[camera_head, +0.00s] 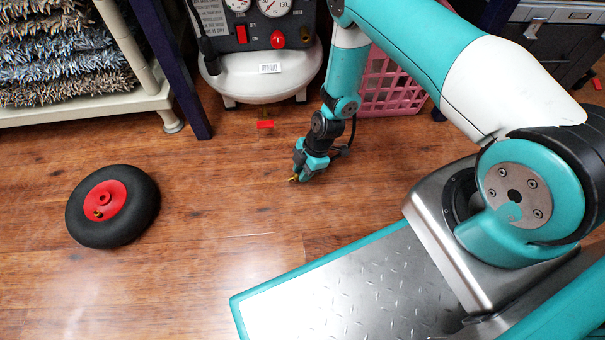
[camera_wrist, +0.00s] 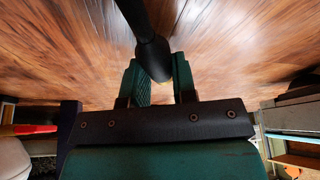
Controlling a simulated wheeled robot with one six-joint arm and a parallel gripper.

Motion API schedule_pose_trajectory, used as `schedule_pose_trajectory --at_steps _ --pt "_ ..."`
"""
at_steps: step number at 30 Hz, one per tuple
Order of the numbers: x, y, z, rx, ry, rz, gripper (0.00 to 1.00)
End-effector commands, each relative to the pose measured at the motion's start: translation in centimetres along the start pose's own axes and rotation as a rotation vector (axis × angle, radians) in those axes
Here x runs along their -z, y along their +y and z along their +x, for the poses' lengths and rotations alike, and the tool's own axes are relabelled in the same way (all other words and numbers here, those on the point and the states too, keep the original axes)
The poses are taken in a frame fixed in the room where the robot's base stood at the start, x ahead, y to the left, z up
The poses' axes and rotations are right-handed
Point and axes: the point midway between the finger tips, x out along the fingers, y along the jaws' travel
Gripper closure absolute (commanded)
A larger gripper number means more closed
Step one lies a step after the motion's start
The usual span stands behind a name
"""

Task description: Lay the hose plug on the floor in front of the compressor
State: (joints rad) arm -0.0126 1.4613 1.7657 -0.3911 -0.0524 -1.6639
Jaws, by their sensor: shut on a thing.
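My gripper (camera_head: 299,174) is low over the wood floor, in front of the compressor (camera_head: 262,80) and a little to its right. The compressor has a white tank, two gauges and a red switch. In the wrist view my gripper (camera_wrist: 160,80) has its two green fingers on either side of the black hose plug (camera_wrist: 153,55), and a black hose runs from it to the top edge. In the head view a small brass tip of the hose plug (camera_head: 293,179) shows at the fingertips. I cannot tell whether the plug touches the floor.
A black wheel with a red hub (camera_head: 113,206) lies on the floor at left. A pink crate (camera_head: 388,88) stands right of the compressor. The floor between wheel and gripper is clear.

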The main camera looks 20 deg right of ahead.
Motion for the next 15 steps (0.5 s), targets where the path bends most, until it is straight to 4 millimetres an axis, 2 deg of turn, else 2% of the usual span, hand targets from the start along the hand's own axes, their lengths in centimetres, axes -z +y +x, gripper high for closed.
schedule_pose_trajectory --at_steps 15 --pt "-0.35 0.00 0.87 0.000 0.000 0.000 1.00"
